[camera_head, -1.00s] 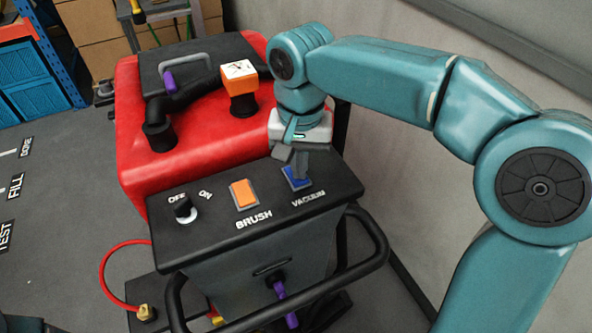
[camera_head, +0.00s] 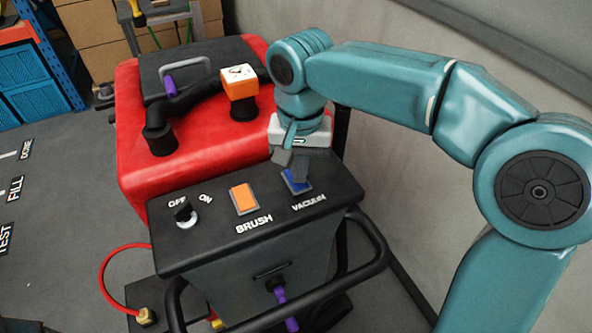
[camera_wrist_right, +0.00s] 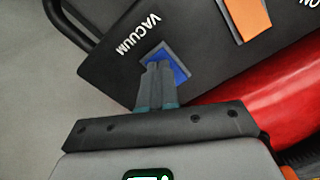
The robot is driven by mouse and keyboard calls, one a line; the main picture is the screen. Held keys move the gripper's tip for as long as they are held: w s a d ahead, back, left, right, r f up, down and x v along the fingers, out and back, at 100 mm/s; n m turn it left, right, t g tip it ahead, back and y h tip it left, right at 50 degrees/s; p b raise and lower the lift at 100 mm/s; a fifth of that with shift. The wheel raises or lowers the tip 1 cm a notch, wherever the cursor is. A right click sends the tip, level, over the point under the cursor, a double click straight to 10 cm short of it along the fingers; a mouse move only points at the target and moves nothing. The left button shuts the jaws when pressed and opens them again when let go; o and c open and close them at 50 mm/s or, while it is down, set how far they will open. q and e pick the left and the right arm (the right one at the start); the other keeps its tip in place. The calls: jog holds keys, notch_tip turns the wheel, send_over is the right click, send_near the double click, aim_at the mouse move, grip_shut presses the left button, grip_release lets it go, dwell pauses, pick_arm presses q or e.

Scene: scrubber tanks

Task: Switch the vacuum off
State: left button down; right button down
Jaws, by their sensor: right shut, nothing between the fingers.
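The blue vacuum rocker switch (camera_head: 296,184) sits at the right end of the black control panel (camera_head: 215,232), above the white word VACUUM. My right gripper (camera_head: 299,172) points down at it with its fingers together and empty. The fingertips cover part of the switch in the head view. In the right wrist view the shut fingers (camera_wrist_right: 159,72) overlap the near part of the blue switch (camera_wrist_right: 178,65). I cannot tell whether they touch it or which way the rocker is tilted. My left gripper is not in view.
The orange brush switch (camera_head: 244,198) and a black OFF/ON knob (camera_head: 184,212) share the panel. A red tank (camera_head: 190,165) with an orange-and-white box (camera_head: 240,82) stands behind. A black handlebar (camera_head: 365,262) curves in front, and a grey wall (camera_head: 430,190) is at right.

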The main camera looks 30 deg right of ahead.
notch_tip(320, 180, up, 3)
jog(key=shift+s+r+p, duration=0.1)
jog(key=shift+s+p, duration=0.05)
jog(key=shift+p, duration=0.95)
notch_tip(320, 180, up, 2)
jog(key=shift+r+p, duration=0.1)
jog(key=shift+p, duration=0.95)
jog(key=shift+r+p, duration=0.35)
jog(key=shift+r, duration=0.05)
jog(key=shift+s, duration=0.1)
